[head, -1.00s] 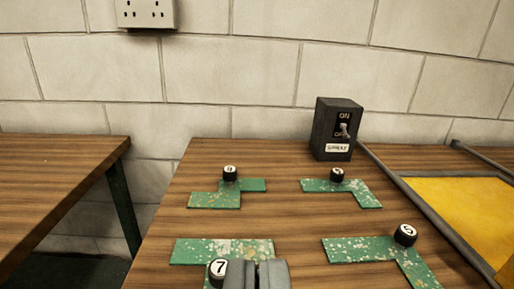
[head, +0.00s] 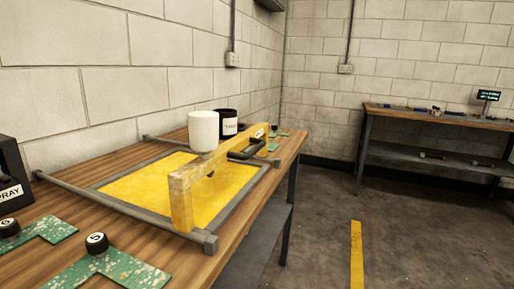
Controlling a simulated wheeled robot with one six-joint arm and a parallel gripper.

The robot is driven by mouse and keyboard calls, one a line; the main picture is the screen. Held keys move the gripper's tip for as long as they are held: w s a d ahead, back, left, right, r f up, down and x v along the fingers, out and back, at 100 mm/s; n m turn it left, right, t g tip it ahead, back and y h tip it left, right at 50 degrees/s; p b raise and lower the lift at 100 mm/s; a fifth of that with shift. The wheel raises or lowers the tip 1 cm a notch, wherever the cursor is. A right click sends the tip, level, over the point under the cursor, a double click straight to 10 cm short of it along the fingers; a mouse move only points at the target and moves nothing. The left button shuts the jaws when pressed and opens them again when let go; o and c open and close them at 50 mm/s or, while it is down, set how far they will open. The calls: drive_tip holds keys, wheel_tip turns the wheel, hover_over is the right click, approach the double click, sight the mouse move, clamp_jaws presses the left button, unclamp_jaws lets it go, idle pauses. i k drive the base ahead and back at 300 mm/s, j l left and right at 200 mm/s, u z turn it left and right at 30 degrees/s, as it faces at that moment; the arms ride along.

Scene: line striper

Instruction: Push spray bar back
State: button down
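The spray bar (head: 180,203) is a yellow beam standing across the yellow panel (head: 132,185), with one end near the front rail. A black loop handle (head: 246,152) sits on its right side. A white cup (head: 203,130) appears on or just behind the beam, and I cannot tell which. My gripper is outside the current view, so its fingers and any hold are hidden.
Grey rails (head: 120,213) border the panel on the wooden bench (head: 150,258). A labelled black cup (head: 227,122) stands behind. Green plates with numbered black knobs (head: 97,243) and a switch box (head: 10,175) are at left. Floor at right is open; another bench (head: 435,118) stands beyond.

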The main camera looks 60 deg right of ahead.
sight(203, 125)
drive_tip(key=z, duration=1.35)
